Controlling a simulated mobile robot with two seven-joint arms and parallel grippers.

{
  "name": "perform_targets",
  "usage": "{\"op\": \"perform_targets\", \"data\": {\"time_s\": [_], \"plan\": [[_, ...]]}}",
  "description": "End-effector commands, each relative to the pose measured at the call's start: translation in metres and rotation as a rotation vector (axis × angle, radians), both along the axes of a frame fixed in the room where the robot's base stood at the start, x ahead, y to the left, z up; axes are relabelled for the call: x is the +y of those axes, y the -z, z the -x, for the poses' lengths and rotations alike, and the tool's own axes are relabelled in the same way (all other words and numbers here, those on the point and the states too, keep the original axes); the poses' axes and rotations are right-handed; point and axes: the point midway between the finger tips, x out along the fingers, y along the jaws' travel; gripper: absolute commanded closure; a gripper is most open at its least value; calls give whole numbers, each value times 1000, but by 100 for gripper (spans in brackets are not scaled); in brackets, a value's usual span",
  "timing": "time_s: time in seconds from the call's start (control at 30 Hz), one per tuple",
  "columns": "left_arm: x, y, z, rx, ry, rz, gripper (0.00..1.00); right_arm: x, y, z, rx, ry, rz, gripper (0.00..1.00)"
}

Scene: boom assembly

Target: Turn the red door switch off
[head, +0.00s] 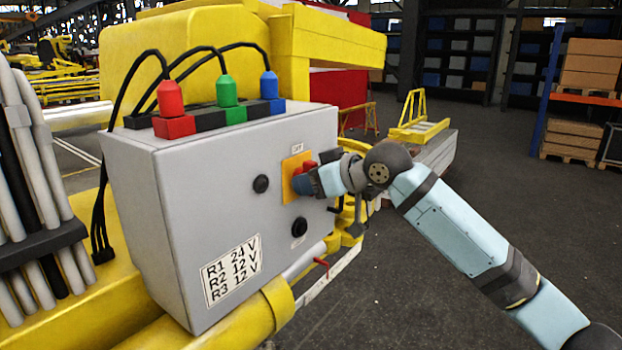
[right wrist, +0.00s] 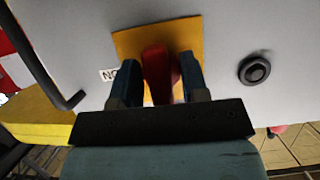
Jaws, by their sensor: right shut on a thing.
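The red door switch (head: 305,168) sits on a yellow-orange plate (head: 290,163) on the front of a grey control box (head: 215,190). An "OFF" label (head: 297,148) is just above the plate. My right gripper (head: 303,184) is at the switch, its fingers around the red handle. In the right wrist view the red switch (right wrist: 157,72) stands between the two blue fingers of the gripper (right wrist: 160,82), with the yellow plate (right wrist: 185,38) behind. A label (right wrist: 110,75) lies left of the plate there. The lower part of the switch is hidden by the gripper. My left gripper is out of view.
Two black round knobs, the upper (head: 261,184) and the lower (head: 299,227), stick out of the box near the switch. Red, green and blue plugs with black cables (head: 226,92) stand on top. A yellow beam (head: 330,40) runs behind. Open floor lies to the right.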

Motion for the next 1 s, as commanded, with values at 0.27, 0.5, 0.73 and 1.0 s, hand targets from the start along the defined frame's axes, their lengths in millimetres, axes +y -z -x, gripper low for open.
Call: {"op": "perform_targets", "data": {"time_s": [0.27,0.5,0.73,1.0], "plan": [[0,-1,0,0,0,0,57,0,0,0,-24,0,17,83],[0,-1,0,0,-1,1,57,0,0,0,-24,0,17,83],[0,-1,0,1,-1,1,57,0,0,0,-23,0,17,53],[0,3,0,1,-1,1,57,-8,-2,5,-24,1,16,53]]}}
